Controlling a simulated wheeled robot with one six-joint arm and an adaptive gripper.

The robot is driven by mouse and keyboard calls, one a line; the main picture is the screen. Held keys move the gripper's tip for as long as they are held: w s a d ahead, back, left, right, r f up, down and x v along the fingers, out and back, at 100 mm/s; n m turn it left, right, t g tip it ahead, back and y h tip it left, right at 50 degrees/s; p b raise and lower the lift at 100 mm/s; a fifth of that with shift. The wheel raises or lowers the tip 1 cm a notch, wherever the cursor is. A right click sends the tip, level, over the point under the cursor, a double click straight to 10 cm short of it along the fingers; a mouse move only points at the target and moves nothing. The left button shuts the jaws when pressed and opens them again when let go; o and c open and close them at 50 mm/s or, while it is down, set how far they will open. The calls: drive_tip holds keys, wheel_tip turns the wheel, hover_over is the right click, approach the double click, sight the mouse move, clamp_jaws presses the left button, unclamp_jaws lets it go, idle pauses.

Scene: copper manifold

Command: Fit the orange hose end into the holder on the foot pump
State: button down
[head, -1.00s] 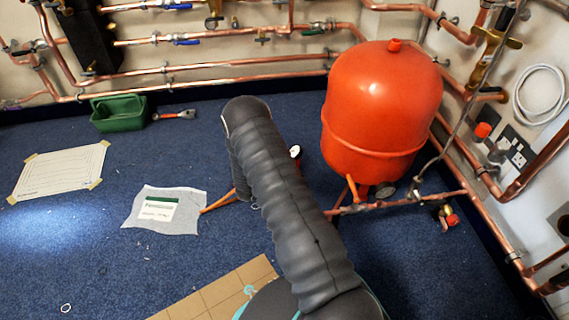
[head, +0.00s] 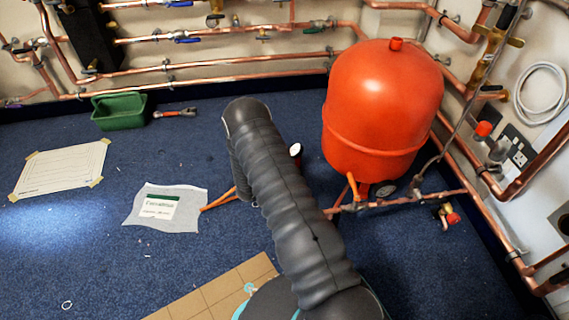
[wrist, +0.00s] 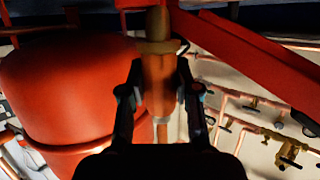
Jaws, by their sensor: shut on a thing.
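My gripper (wrist: 160,78) is shut on the orange hose end (wrist: 157,88) in the wrist view, with one dark finger on each side of it. The hose end stands along the picture's upright, with a brass-coloured part (wrist: 157,28) directly above it. I cannot tell whether the two are joined. A red bar (wrist: 255,60), seemingly part of the foot pump, slants across the upper right. In the head view my arm hides the gripper and most of the pump; a small white-faced gauge (head: 295,150) and an orange piece (head: 218,200) show beside it. The holder is not clearly visible.
A large red tank (head: 383,110) stands close right of my arm. Copper pipes (head: 200,75) line both walls. A green tray (head: 120,112), a red-handled tool (head: 175,113), paper sheets (head: 60,168) and a cardboard piece (head: 215,292) lie on the blue floor.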

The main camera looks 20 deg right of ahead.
drive_tip(key=shift+s+f, duration=0.15)
drive_tip(key=shift+f, duration=0.4)
drive_tip(key=shift+s+f, duration=0.15)
drive_tip(key=shift+f, duration=0.35)
drive_tip(key=c, duration=0.7)
unclamp_jaws()
drive_tip(key=shift+c, duration=0.2)
drive_tip(key=shift+w+r, duration=0.15)
drive_tip(key=shift+s+a+r, duration=0.2)
drive_tip(key=shift+a+r, duration=0.05)
drive_tip(key=shift+a, duration=0.25)
drive_tip(key=v, duration=0.7)
drive_tip(key=shift+d+f, duration=0.1)
